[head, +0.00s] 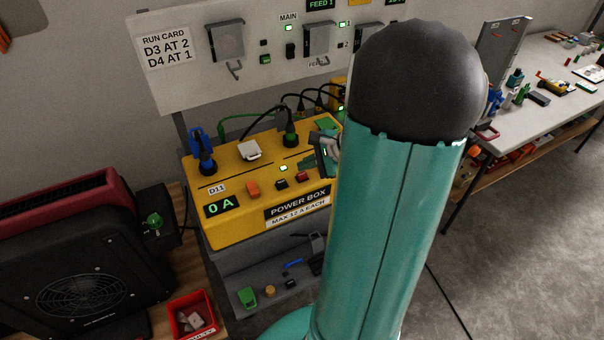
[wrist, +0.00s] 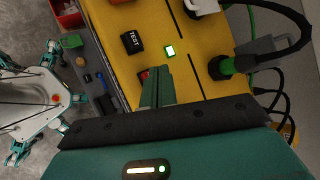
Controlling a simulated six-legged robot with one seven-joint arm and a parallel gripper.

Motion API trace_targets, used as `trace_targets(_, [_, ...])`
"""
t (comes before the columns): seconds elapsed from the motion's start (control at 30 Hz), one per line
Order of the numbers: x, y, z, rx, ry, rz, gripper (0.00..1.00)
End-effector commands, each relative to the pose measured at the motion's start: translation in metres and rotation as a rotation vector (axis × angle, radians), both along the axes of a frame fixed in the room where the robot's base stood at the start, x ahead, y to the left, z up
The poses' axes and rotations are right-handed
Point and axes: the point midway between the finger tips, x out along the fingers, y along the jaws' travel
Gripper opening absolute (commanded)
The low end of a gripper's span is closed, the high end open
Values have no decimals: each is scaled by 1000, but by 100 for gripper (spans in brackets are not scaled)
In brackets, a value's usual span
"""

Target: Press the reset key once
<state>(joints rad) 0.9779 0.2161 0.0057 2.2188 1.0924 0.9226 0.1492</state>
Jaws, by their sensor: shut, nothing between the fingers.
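The yellow power box (head: 225,226) stands on a grey shelf in the head view. A small red key (head: 302,177) sits on its top, right of a black key (head: 282,184); any lettering on the red key is not readable. In the wrist view the red key (wrist: 143,75) shows only in part beside my fingers, and the black key (wrist: 131,41) reads TEST. My gripper (wrist: 159,72) is shut and empty, its tips over the box top close to the red key. I cannot tell whether they touch it. In the head view my arm hides the box's right end.
A lit green indicator (wrist: 170,49) is near my fingertips. An orange switch (head: 253,188) is left of the keys. A display (head: 222,205) reads 0 A.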

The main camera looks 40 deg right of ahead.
Motion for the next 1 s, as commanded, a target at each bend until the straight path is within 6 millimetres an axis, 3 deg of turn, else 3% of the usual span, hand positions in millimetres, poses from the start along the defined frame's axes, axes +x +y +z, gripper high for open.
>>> trace_targets(0.3, [0,0,3,-1,-1,0,0])
trace_targets(0.8, [0,0,46,-1,-1,1,0])
trace_targets(1.0, [0,0,50,0,0,0,0])
